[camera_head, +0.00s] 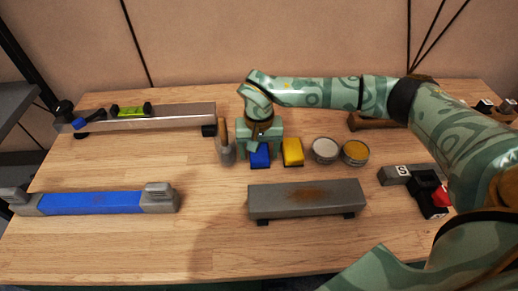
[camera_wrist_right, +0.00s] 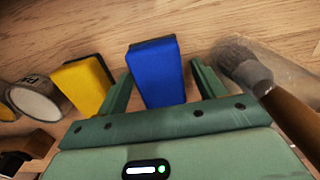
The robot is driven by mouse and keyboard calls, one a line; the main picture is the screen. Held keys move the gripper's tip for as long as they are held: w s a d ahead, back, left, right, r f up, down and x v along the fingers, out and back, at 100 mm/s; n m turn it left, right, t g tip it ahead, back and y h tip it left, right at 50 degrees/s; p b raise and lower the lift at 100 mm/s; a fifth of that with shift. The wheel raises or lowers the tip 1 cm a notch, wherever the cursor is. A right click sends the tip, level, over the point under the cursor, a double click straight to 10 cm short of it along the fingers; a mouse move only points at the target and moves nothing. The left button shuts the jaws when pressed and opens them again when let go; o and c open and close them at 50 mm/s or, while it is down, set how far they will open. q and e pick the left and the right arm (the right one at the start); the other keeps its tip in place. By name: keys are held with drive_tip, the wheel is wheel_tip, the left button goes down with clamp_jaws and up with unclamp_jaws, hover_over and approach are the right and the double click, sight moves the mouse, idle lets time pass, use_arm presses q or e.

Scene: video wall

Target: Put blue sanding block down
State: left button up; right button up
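The blue sanding block (camera_head: 260,155) stands at the back middle of the workbench, just left of the yellow block (camera_head: 292,152). My right gripper (camera_head: 260,148) reaches down over it from behind. In the right wrist view the blue block (camera_wrist_right: 157,72) lies between the two fingers of my right gripper (camera_wrist_right: 165,82). The fingers are spread wider than the block, with a clear gap on its right side and a narrower one on its left. The block appears to rest on the wood. My left gripper is not in view.
A brush (camera_head: 225,143) stands close left of the gripper. Two round tins (camera_head: 325,150) (camera_head: 355,152) are to the right. A grey bar with a rusty patch (camera_head: 307,198) lies in front. A blue-covered bar (camera_head: 92,203) lies front left, and a metal beam with a green level (camera_head: 131,111) behind it.

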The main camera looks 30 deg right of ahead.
use_arm(q)
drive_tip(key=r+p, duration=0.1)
drive_tip(key=p, duration=0.1)
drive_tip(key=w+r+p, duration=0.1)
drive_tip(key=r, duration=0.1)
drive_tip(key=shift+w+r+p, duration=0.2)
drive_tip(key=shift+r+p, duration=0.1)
drive_tip(key=shift+p, duration=0.1)
use_arm(e)
wheel_tip(320, 180, up, 12)
drive_tip(key=shift+r, duration=0.15)
